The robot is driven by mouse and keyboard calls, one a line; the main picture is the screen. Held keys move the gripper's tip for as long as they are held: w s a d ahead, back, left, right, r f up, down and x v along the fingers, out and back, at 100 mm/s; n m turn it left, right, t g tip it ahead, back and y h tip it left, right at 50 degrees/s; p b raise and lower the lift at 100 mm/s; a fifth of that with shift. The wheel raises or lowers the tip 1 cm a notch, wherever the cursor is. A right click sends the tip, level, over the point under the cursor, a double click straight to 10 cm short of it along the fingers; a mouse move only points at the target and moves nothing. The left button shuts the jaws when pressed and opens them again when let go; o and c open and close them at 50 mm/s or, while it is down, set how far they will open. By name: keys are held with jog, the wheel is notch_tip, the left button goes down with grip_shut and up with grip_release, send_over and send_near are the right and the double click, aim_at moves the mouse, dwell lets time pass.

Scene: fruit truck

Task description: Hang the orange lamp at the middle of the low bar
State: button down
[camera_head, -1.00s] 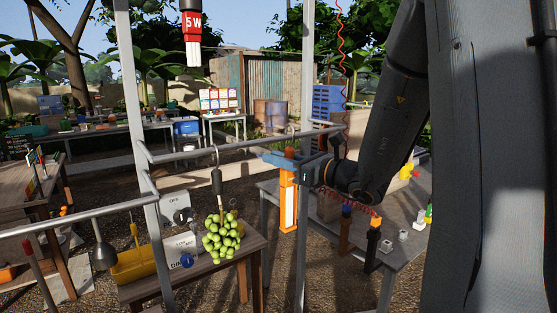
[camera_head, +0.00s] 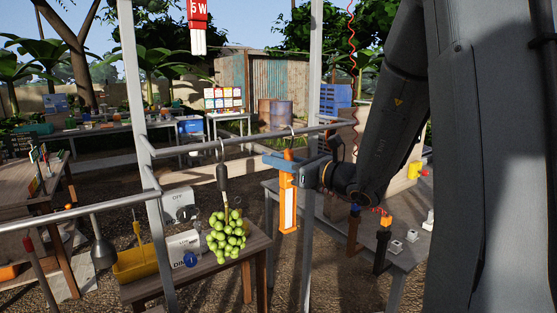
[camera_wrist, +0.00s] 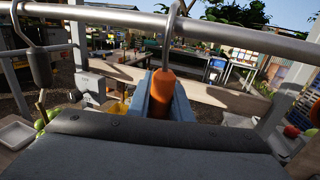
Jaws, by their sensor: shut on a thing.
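The orange lamp (camera_head: 288,205) is a long orange body with a pale panel, hanging upright from my gripper (camera_head: 286,163). My blue-grey jaws are shut around its upper part. In the wrist view the lamp's orange top (camera_wrist: 162,88) sits between the jaws, and its metal hook (camera_wrist: 173,35) rises in front of the bar. The grey horizontal bar (camera_head: 245,140) runs between two posts. The hook top is level with the bar, nearer its right post in the head view. I cannot tell whether the hook rests on the bar.
Green grapes (camera_head: 226,235) hang on a dark-handled hook left of the lamp. A grey lamp (camera_head: 102,250) hangs from another bar (camera_head: 80,211) at left.

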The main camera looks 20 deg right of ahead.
dwell(0.3)
jog(key=c, duration=1.5)
grip_release()
jog(key=shift+c, duration=0.2)
jog(key=shift+f, duration=0.1)
